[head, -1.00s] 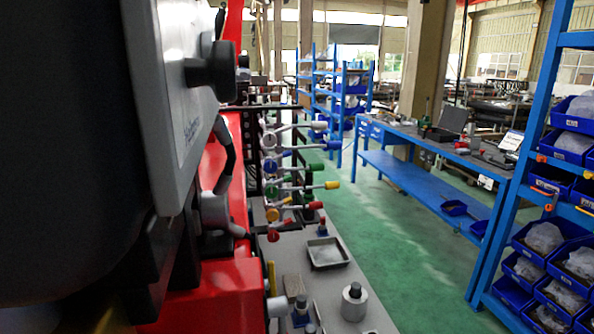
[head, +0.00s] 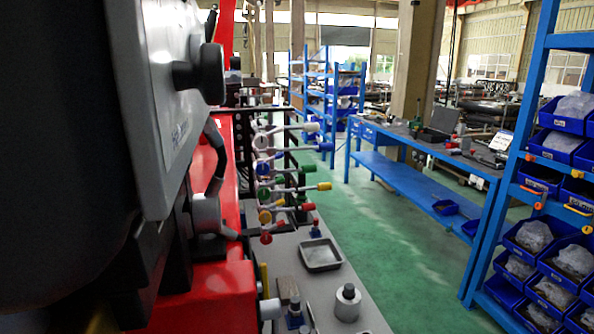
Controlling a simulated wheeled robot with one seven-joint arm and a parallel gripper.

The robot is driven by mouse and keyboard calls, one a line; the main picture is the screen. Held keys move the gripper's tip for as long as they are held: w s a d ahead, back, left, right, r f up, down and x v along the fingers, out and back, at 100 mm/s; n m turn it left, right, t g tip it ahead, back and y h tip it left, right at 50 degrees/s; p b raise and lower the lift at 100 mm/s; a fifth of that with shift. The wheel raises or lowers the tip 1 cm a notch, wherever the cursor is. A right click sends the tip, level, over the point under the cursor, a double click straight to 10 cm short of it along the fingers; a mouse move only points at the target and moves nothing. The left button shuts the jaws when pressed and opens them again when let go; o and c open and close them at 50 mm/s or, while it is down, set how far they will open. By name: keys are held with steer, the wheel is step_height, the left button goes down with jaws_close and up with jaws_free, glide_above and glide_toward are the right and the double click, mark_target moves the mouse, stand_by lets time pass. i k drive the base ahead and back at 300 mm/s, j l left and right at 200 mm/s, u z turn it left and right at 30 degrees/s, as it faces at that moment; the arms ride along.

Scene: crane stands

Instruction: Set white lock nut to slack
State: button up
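A column of lever controls stands left of the middle in the head view, beside the red crane body (head: 222,290). The white round nut (head: 260,141) is at the top of the column, at the inner end of a grey lever with a white knob (head: 312,127). Below it are the blue nut (head: 263,168), green nut (head: 263,195), yellow nut (head: 265,217) and red nut (head: 266,238). Whether the white nut is tight or slack is too small to tell. My gripper is not in view.
A large dark shape with a pale panel (head: 150,100) fills the left side. A grey bench (head: 370,322) below the levers holds a shallow tray (head: 320,254) and a grey cylinder (head: 347,302). Open green floor (head: 400,255) lies right, before a blue workbench (head: 420,185) and bin shelves (head: 500,230).

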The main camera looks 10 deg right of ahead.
mark_target(278, 129)
steer(key=i+l+u, duration=0.15)
steer(key=l, duration=0.2)
steer(key=i+l+u, duration=0.1)
steer(key=i+l, duration=0.2)
steer(key=i+l+u, duration=0.15)
steer(key=l, duration=0.35)
steer(key=i+l+u, duration=0.1)
steer(key=l, duration=0.3)
steer(key=i+l+u, duration=0.15)
steer(key=l, duration=0.3)
steer(key=i+l+u, duration=0.1)
steer(key=l, duration=0.35)
steer(key=i+l+u, duration=0.15)
steer(key=l, duration=0.3)
steer(key=i+l+u, duration=0.1)
steer(key=l, duration=0.35)
steer(key=i, duration=0.1)
